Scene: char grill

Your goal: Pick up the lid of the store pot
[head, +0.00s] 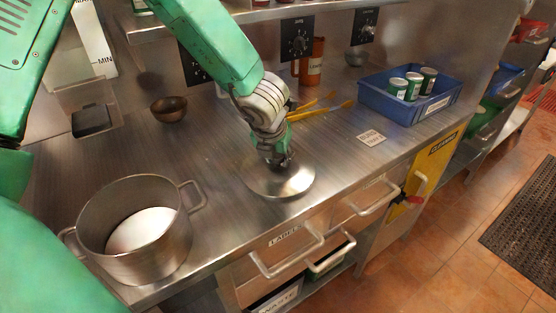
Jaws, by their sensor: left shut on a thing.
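The lid (294,184) is a round, shiny metal disc at the middle of the steel counter, near its front edge. My left gripper (279,163) points down onto the lid's centre and is shut on it; the fingertips and the lid's knob are mostly hidden. I cannot tell whether the lid rests on the counter or hangs just above it. The store pot (161,270) stands uncovered at the front left of the counter, with two side handles and something white inside. My right gripper is not in view.
A blue crate (405,114) with several green cans stands at the back right. Yellow-handled tools (318,110), an orange jug (312,66) and a brown bowl (169,108) are behind the lid. A small label plate (371,138) lies right. Drawer handles (290,262) stick out in front.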

